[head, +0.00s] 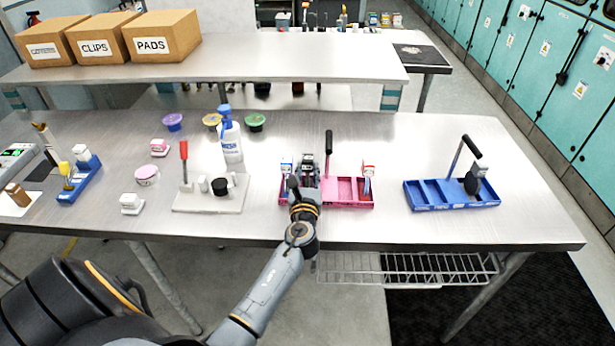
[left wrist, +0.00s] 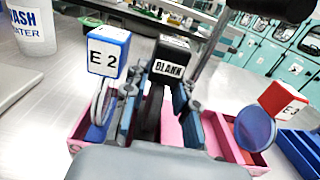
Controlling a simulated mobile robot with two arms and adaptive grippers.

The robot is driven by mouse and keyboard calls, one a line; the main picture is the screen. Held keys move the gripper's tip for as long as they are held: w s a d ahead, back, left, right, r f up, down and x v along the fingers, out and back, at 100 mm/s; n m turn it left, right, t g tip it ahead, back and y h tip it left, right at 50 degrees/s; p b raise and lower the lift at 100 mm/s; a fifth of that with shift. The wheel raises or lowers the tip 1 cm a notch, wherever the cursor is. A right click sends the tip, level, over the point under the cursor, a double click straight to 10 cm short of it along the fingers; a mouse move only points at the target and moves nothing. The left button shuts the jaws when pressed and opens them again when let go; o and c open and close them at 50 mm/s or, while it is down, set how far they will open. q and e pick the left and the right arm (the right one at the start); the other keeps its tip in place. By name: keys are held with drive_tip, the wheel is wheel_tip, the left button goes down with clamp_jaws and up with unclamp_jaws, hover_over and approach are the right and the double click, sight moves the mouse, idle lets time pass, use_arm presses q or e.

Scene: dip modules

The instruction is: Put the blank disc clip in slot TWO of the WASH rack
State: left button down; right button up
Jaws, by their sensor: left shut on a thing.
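The black clip marked BLANK (left wrist: 168,68) is between the fingers of my left gripper (left wrist: 160,92), which is shut on it. In the head view my left gripper (head: 306,182) is over the left part of the pink rack (head: 345,203), largely covering the clip. The clip's dark disc edge points down toward the pink rack; its lower end is hidden. A blue-topped clip E2 (left wrist: 108,52) stands left of it, and a red-topped clip E3 (left wrist: 284,101) stands to the right. The blue rack (head: 437,206) is at the right; its slot lettering is too small to read. My right gripper is not in view.
A dark disc (head: 473,183) stands in the blue rack's right part, by a tall black handle (head: 471,146). The pink rack has a tall black handle (head: 329,146). A wash bottle (head: 230,141) and white tray (head: 210,207) are left. Bare table lies between the racks.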

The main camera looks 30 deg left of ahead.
use_arm(q)
drive_tip(key=shift+w+f, duration=0.1)
drive_tip(key=shift+f, duration=0.2)
drive_tip(key=shift+f, duration=0.15)
drive_tip(key=c, duration=1.4)
unclamp_jaws()
drive_tip(key=shift+o, duration=0.2)
